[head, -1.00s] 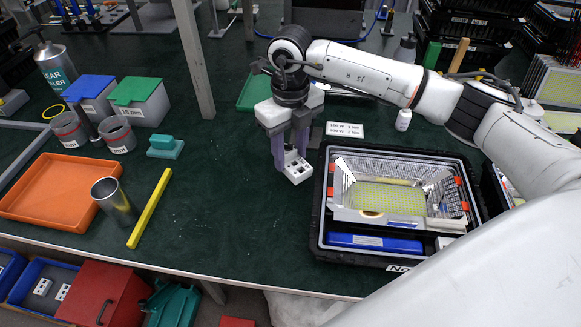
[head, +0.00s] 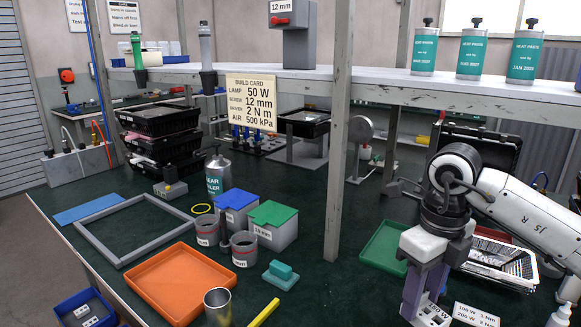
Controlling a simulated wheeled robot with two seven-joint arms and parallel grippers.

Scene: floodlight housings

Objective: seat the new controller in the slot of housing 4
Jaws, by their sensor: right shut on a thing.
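My right gripper (head: 425,296) is shut on a small white controller (head: 432,315), held upright between its fingers near the bottom edge of the head view. The controller's lower end is close to the picture's edge, and a label on it is only partly legible. My left gripper is not in view.
A grey post (head: 340,150) stands left of my right gripper. A green tray (head: 385,245) lies behind the gripper, and a rating card (head: 475,315) beside it. An orange tray (head: 180,285), lidded boxes (head: 272,226) and a metal cup (head: 218,306) stand left. A build card (head: 251,102) hangs from the shelf.

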